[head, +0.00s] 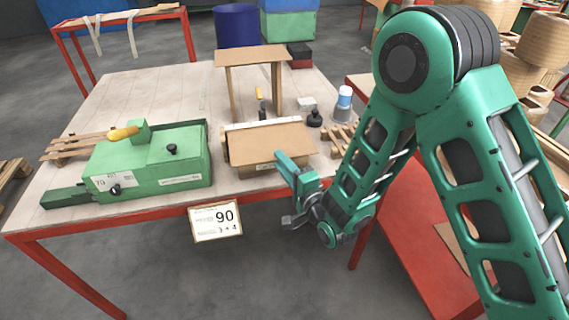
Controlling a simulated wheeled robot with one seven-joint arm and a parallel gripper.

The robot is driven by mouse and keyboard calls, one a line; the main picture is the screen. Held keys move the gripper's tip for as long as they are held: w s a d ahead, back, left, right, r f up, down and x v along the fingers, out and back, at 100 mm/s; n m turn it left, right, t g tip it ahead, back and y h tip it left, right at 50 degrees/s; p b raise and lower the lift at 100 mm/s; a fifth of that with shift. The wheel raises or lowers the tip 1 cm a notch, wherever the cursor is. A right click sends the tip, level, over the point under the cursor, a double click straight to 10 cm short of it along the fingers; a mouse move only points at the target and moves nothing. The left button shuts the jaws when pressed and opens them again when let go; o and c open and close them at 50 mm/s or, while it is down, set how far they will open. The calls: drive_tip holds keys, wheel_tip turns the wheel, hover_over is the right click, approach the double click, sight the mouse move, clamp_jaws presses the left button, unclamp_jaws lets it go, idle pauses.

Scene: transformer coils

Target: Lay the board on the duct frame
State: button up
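A flat brown board (250,55) lies level across the tops of upright brown strips (276,88) at the back of the table. These uprights look like the duct frame. A second flat brown panel (268,142) lies at the table's front edge, on a low light-coloured box or stack (238,174) with a label. I cannot tell for certain which panel the task means. My gripper (290,220) is low in front of the table edge, just below and right of the front panel, and apart from the back board. Its fingers are small and partly hidden, so their opening is unclear.
A green machine with a yellow handle (150,160) fills the table's left front. A white-and-blue bottle (344,98) and a black knob-shaped item (314,118) stand right of the frame. The table's back left is clear.

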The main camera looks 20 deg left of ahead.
drive_tip(key=shift+s, duration=0.1)
drive_tip(key=v, duration=1)
drive_tip(key=shift+d, duration=0.35)
drive_tip(key=shift+f, duration=0.1)
idle(0.4)
